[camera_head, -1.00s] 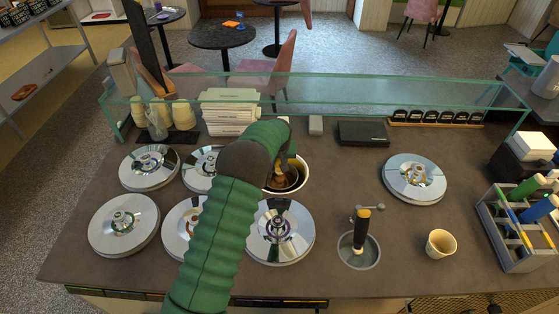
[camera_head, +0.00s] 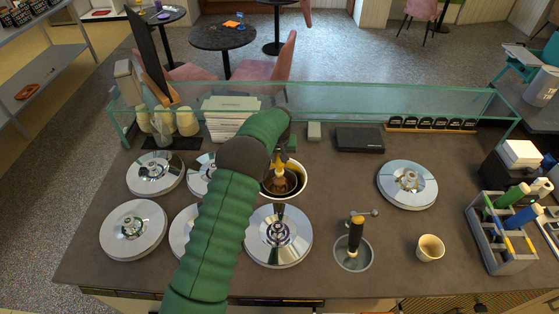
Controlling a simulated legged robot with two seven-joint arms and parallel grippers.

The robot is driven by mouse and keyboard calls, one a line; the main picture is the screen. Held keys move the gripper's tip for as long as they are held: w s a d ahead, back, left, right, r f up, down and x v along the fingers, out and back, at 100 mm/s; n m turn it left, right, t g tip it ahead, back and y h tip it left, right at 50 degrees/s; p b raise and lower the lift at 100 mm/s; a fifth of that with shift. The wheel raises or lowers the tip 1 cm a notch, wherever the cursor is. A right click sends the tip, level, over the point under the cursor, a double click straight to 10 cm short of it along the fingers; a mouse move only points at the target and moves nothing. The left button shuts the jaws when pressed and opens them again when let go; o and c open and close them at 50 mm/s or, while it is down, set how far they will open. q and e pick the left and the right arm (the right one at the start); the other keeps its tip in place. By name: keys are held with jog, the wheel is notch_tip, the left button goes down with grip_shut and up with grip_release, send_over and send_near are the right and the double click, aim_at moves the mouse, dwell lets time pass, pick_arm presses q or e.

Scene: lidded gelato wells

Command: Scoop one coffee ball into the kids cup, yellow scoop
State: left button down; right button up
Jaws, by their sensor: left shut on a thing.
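My left arm reaches over the counter, with its gripper (camera_head: 284,153) down at the open gelato well (camera_head: 302,185). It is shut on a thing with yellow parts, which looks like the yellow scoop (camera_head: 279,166). The scoop's lower end is in the well, over brown gelato (camera_head: 284,184); the arm and well rim partly hide the jaws and bowl. A small cream cup (camera_head: 430,248) stands upright at the right and looks empty. My right gripper is out of view.
Silver lids (camera_head: 135,229) cover several other wells; one lid (camera_head: 407,186) lies right of the open well. A black-handled tool (camera_head: 355,236) with a yellow end stands in a round metal sink (camera_head: 368,262). A glass guard (camera_head: 350,103) runs along the back; a grey rack (camera_head: 500,240) stands right.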

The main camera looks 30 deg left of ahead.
pick_arm(q)
jog(key=shift+g, duration=0.5)
jog(key=r+p, duration=0.2)
jog(key=w+r+p, duration=0.1)
jog(key=r+p, duration=0.1)
jog(key=a+r+p, duration=0.1)
jog(key=r+p, duration=0.1)
jog(key=shift+w+r, duration=0.25)
jog(key=shift+w, duration=0.1)
jog(key=shift+w+a+r+h+p, duration=0.15)
jog(key=shift+r+h+p, duration=0.15)
jog(key=shift+r+p, duration=0.4)
jog(key=shift+f, duration=0.15)
